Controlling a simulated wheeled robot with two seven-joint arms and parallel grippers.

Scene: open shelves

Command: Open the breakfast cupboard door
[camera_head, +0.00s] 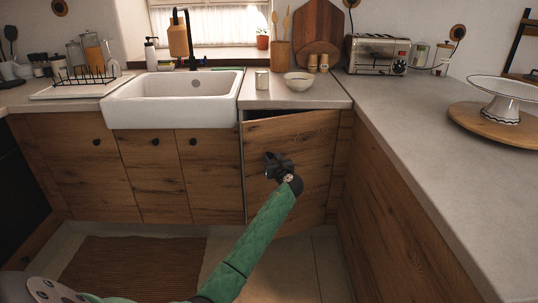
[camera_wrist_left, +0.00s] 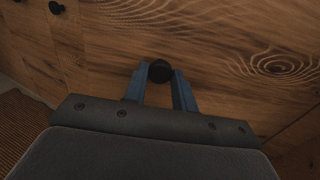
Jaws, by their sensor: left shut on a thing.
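The wooden cupboard door (camera_head: 312,150) right of the sink stands slightly ajar, with a dark gap along its top and left edge. My left gripper (camera_head: 276,164) is at the left part of this door, at the end of my green arm. In the left wrist view, my left gripper (camera_wrist_left: 160,84) has its two blue-grey fingers shut on the round black knob (camera_wrist_left: 160,71) of the door (camera_wrist_left: 215,35). In the head view the knob is hidden by the gripper. My right gripper is not in view.
A white sink (camera_head: 172,101) and closed cupboard fronts (camera_head: 155,180) are to the left. A grey worktop (camera_head: 430,120) with a wooden side panel runs along the right. A brown rug (camera_head: 130,262) lies on the floor.

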